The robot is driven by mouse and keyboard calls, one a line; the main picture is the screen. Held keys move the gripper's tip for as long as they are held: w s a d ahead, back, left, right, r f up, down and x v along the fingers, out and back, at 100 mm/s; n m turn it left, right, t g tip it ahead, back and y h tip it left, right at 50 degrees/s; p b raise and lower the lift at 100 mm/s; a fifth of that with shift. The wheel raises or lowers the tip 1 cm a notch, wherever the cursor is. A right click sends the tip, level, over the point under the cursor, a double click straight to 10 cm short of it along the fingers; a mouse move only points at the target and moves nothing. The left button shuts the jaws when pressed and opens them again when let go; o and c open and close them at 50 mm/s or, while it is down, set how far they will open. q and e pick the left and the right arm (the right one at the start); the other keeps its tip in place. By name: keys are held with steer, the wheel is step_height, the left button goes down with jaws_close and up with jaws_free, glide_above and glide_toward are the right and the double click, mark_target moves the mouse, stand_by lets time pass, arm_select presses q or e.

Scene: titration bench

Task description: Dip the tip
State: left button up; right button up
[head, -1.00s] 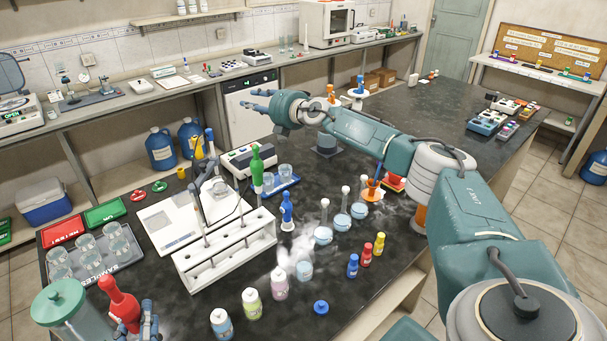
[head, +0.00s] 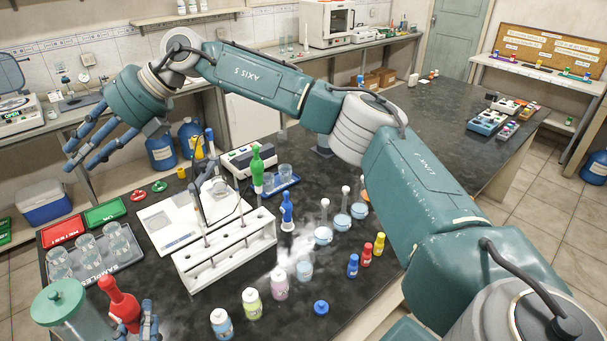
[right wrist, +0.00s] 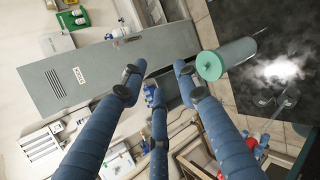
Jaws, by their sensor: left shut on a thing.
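A red bulb-shaped piece (head: 121,303) with a narrow neck shows at the lower left of the head view. My left gripper (head: 147,326) is beside it and shut on it. The lower end of the red piece is out of sight, so its tip is hidden. My right gripper (head: 84,148) is high at the left, beyond the bench edge. In the right wrist view its three blue fingers (right wrist: 155,85) are spread and empty. A cylinder with a teal lid (head: 60,300) stands next to the red piece, and also shows in the right wrist view (right wrist: 210,66).
A tray of beakers (head: 128,262), a white rack (head: 225,255) and a white instrument (head: 165,225) fill the left bench. Green (head: 257,167) and blue (head: 287,208) bulbs stand behind. Flasks (head: 323,235) and bottles (head: 250,304) crowd the front. White vapour drifts near them.

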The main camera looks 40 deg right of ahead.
steer(key=s+a+r+n+g+h, duration=0.1)
steer(key=s+a+n+g+h, duration=0.15)
steer(key=s, duration=0.35)
steer(key=s+a+n+g+h, duration=0.1)
steer(key=s+a, duration=0.3)
steer(key=s, duration=0.2)
steer(key=n+g+h, duration=0.1)
steer(key=n+h, duration=0.2)
steer(key=h, duration=0.3)
glide_above(105, 279)
steer(key=shift+w+a+r, duration=0.15)
steer(key=shift+a+r, duration=0.2)
steer(key=shift+r, duration=0.1)
steer(key=shift+s+d+h, duration=0.2)
steer(key=shift+d+h, duration=0.05)
steer(key=shift+h, duration=0.1)
steer(key=shift+d+f, duration=0.1)
steer(key=shift+f, duration=0.2)
steer(key=shift+w+f, duration=0.15)
steer(key=shift+f, duration=4.05)
steer(key=shift+c, duration=0.5)
steer(key=c, duration=0.6)
